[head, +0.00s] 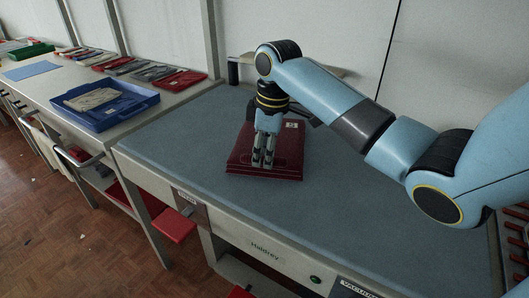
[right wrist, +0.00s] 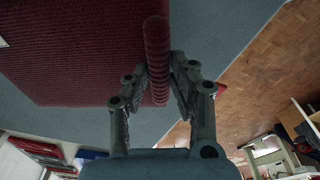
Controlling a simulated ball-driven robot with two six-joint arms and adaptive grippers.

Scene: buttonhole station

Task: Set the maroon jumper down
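The maroon jumper (head: 285,158) is folded into a flat rectangle with a small white label near its far right corner. In the head view it appears to lie flat on the blue-grey table top (head: 370,200). My right gripper (head: 263,164) points down over its front middle, fingers close together. In the right wrist view the jumper (right wrist: 80,55) fills the upper left, and a raised ribbed fold of maroon knit stands between the fingers of my right gripper (right wrist: 160,78), which close on it from both sides. The fingertips are partly hidden by the fold. My left gripper is not in view.
A blue tray (head: 147,99) with a pale folded garment stands on the bench at the left. Several folded garments, including a red one (head: 180,80), lie behind it. A grey frame post (head: 210,40) rises at the table's back left.

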